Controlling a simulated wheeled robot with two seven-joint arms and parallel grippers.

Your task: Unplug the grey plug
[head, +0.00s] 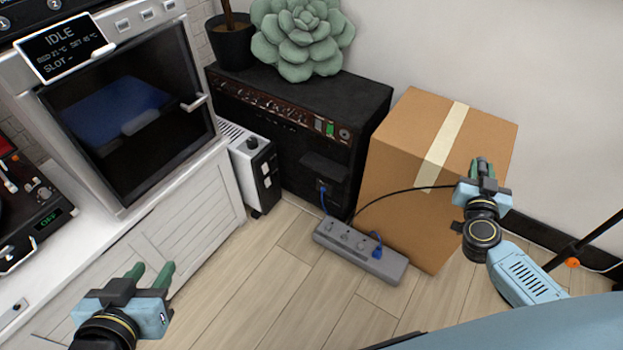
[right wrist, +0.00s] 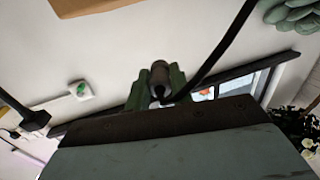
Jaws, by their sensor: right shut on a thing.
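My right gripper (head: 485,168) is raised in front of the cardboard box's right side. In the right wrist view its green fingers (right wrist: 160,95) are shut on a dark grey plug (right wrist: 160,76). A black cable (head: 405,189) runs from this gripper left and down behind the grey power strip (head: 360,246). The strip lies on the floor, well apart from the held plug. A blue plug (head: 377,252) sits at its right end; its other visible sockets look empty. My left gripper (head: 152,274) is open and empty, above the floor at the lower left.
A black amplifier (head: 290,130) with a succulent (head: 300,40) on top stands behind the strip. The cardboard box (head: 400,140) is right of it. A white heater-like unit (head: 255,165) and a white cabinet (head: 185,190) are left. The wooden floor (head: 270,270) in front is clear.

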